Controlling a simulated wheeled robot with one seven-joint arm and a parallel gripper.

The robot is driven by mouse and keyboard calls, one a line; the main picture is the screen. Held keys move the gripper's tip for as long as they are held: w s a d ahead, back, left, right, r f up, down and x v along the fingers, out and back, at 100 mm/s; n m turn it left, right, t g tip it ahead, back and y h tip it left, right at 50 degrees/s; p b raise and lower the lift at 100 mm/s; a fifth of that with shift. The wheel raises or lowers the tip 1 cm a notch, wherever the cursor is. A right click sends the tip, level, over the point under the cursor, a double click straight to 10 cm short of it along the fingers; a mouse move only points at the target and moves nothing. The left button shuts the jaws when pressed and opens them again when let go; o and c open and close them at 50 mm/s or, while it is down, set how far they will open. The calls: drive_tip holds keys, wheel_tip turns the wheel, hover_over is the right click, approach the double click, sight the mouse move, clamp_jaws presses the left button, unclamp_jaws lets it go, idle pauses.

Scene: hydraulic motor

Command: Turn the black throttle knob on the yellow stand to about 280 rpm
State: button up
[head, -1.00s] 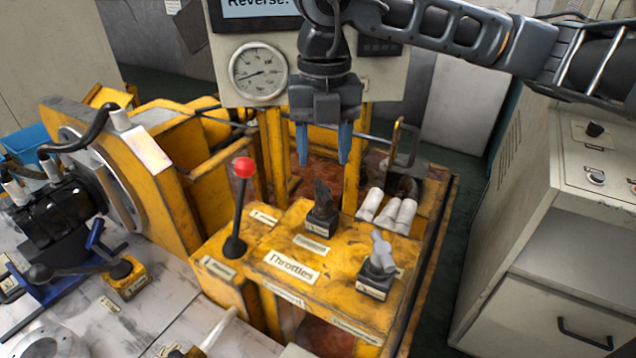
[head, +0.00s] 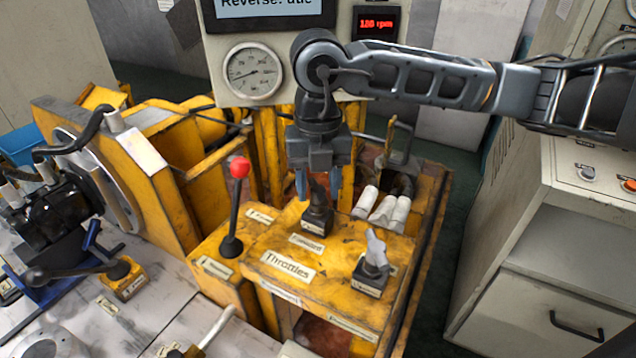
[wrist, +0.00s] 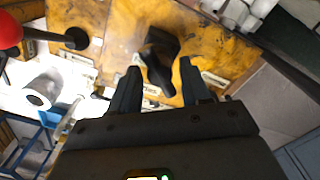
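The black throttle knob (head: 318,212) stands on the yellow stand (head: 330,283), behind the "Throttles" label. A grey-white knob (head: 376,252) sits to its right and nearer. My gripper (head: 318,190) is above and around the black knob's upper part, pointing down with its two blue fingers apart. In the wrist view the black knob (wrist: 158,58) lies just beyond and between the fingertips (wrist: 160,64), with clear gaps on both sides. A red digital display (head: 377,23) appears to read about 120 rpm.
A red-topped lever (head: 237,190) stands left of the black knob. White cylinders (head: 383,207) lie behind the grey-white knob. A round gauge (head: 254,73) and a panel screen (head: 268,6) are behind my arm. A grey cabinet (head: 560,230) stands at the right.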

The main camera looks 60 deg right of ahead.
clamp_jaws()
drive_tip(key=shift+f+b, duration=0.1)
drive_tip(key=shift+b, duration=0.35)
drive_tip(key=n+b, duration=0.1)
drive_tip(key=b, duration=0.1)
drive_tip(key=n+b, duration=0.1)
drive_tip(key=b, duration=0.1)
drive_tip(key=shift+f+n, duration=0.25)
drive_tip(key=shift+n, duration=0.05)
drive_tip(key=n+b, duration=0.4)
drive_tip(key=b, duration=0.4)
drive_tip(key=n+b, duration=0.4)
drive_tip(key=b, duration=0.1)
drive_tip(key=shift+r+n, duration=0.1)
drive_tip(key=shift+n, duration=0.3)
drive_tip(key=shift+r+n+b, duration=0.15)
drive_tip(key=shift+n+b, duration=0.75)
drive_tip(key=shift+n, duration=0.05)
drive_tip(key=shift+r+n+b, duration=0.1)
drive_tip(key=shift+n+b, duration=0.75)
drive_tip(key=shift+n, duration=0.1)
